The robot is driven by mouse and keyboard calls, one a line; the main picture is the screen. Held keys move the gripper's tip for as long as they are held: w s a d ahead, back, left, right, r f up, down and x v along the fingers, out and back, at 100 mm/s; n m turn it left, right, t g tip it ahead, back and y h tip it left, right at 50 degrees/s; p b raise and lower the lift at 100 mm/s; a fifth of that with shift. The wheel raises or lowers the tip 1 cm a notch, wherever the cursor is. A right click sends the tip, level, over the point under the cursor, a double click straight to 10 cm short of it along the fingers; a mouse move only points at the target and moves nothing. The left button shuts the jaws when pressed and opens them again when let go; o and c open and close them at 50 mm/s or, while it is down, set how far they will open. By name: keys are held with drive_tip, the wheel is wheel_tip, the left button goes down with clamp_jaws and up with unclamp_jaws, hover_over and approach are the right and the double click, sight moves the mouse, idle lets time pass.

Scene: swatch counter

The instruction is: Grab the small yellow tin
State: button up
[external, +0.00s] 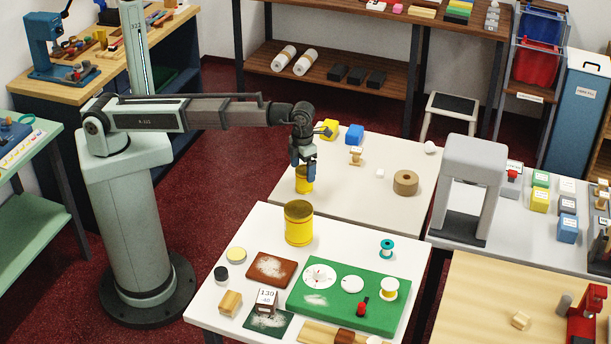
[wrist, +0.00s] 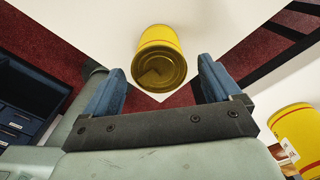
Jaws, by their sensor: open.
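The small yellow tin (external: 304,184) stands upright near the front corner of the white rear table. In the wrist view the small tin (wrist: 160,42) is ahead of my fingers, its round dark-gold lid facing the camera. My gripper (external: 304,169) points down at the tin's top, and one finger overlaps the tin in the external view. In the wrist view my gripper (wrist: 160,88) has its blue fingers wide apart with nothing between them. I cannot tell the exact height gap. A larger yellow tin (external: 299,228) stands on the front table and also shows in the wrist view (wrist: 290,122).
The rear table (external: 340,205) also holds a yellow block (external: 329,129), a blue block (external: 354,134), a stamp (external: 356,155) and a brown roll (external: 405,183). A grey press frame (external: 470,188) stands to the right. The table around the small tin is clear.

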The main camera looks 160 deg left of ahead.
sight(304, 179)
drive_tip(key=shift+a+f, duration=0.2)
drive_tip(key=shift+f, duration=2.4)
drive_tip(key=shift+c, duration=0.5)
drive_tip(key=c, duration=1.2)
